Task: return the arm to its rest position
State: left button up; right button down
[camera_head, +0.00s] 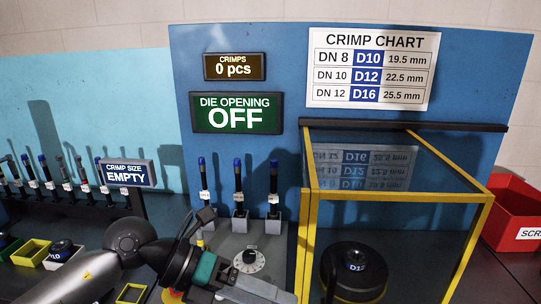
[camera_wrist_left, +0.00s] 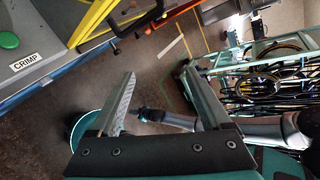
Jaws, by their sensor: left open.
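My left arm (camera_head: 128,250) comes in from the lower left in the head view. Its left gripper (camera_head: 252,290) is low in front of the grey control box and partly cut off by the bottom edge. In the left wrist view the left gripper (camera_wrist_left: 163,97) has its two fingers wide apart with nothing between them.
A yellow-framed clear guard (camera_head: 308,240) stands right of my gripper, with a black die holder (camera_head: 354,271) inside. Blue-topped levers (camera_head: 238,190) rise behind the gripper. A red scrap bin (camera_head: 515,215) is far right. A hose rack (camera_wrist_left: 265,80) shows in the left wrist view.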

pick_arm(q)
jog(key=w+d+r+n+t+h, duration=0.25)
jog(key=r+n+t+h, duration=0.6)
jog(key=r, duration=0.45)
jog(key=w+a+n+t+y, duration=0.5)
jog(key=n+t+y, duration=0.4)
jog(key=n, duration=0.5)
jog(key=a+f+n+y, duration=1.1)
jog(key=f+n, duration=0.1)
jog(key=f, duration=0.1)
jog(key=s+a+f+n+g, duration=0.2)
jog(key=s+f+n+g, duration=0.3)
jog(key=s+f+g, duration=1.3)
jog(key=s+f+t+b, duration=0.15)
jog(key=s+f, duration=0.25)
jog(key=f, duration=1.1)
jog(key=s+f+t+b, duration=0.1)
jog(key=s+f+b, duration=0.2)
jog(key=f, duration=1.1)
jog(key=s+a+f+g+b, duration=0.1)
jog(key=s+a+f+b, duration=0.1)
jog(key=s+f, duration=1.3)
jog(key=shift+a+f+m+b, duration=0.3)
jog(key=shift+f+m+b, duration=0.15)
jog(key=shift+f+b, duration=0.1)
pick_arm(e)
notch_tip(320, 180, down, 8)
jog(key=s, duration=0.1)
jog(key=shift+s+r, duration=0.25)
jog(key=shift+s, duration=0.15)
